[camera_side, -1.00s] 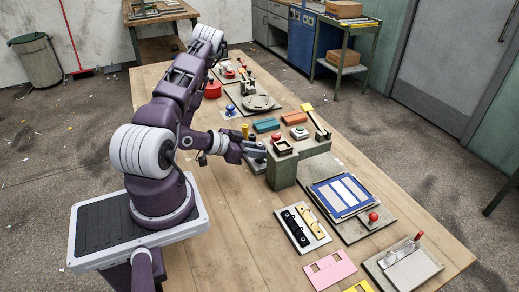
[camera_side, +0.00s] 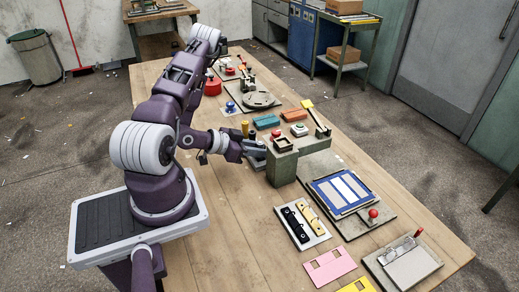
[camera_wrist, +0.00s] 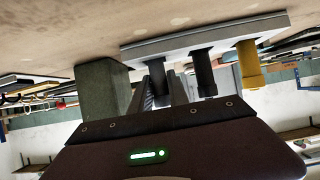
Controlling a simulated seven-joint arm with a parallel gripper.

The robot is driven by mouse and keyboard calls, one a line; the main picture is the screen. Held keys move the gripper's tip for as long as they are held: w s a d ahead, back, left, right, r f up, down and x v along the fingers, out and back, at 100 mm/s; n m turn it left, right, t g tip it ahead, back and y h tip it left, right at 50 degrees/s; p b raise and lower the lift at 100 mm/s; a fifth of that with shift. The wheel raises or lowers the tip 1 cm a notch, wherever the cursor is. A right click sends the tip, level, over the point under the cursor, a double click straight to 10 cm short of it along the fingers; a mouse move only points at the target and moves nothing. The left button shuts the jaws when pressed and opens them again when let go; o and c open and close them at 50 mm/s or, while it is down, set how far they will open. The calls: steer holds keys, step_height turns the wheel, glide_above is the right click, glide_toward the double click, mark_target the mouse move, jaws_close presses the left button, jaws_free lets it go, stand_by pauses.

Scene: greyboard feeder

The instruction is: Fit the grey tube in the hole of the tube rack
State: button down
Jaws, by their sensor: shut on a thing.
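The tube rack is a pale grey plate (camera_wrist: 215,36), seen upside down in the wrist view. A dark tube (camera_wrist: 203,72) and a yellow tube (camera_wrist: 248,66) stand on it, side by side. My gripper (camera_wrist: 160,88) is shut on the grey tube (camera_wrist: 156,80), which shows dark between the fingers, at the end of the rack away from the yellow tube. The tube's end is close to the plate; I cannot tell whether it is in the hole. In the side view my gripper (camera_side: 260,150) is low over the table and hides most of the rack.
A grey-green block (camera_side: 283,168) stands close to my gripper on the right and also shows in the wrist view (camera_wrist: 102,88). Blue and orange blocks (camera_side: 266,122) lie farther back. Bare wooden table (camera_side: 228,215) is free in front.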

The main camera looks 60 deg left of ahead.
steer(key=c, duration=1.2)
jaws_free()
steer(key=v, duration=0.7)
steer(key=shift+s, duration=0.1)
steer(key=shift+a, duration=0.1)
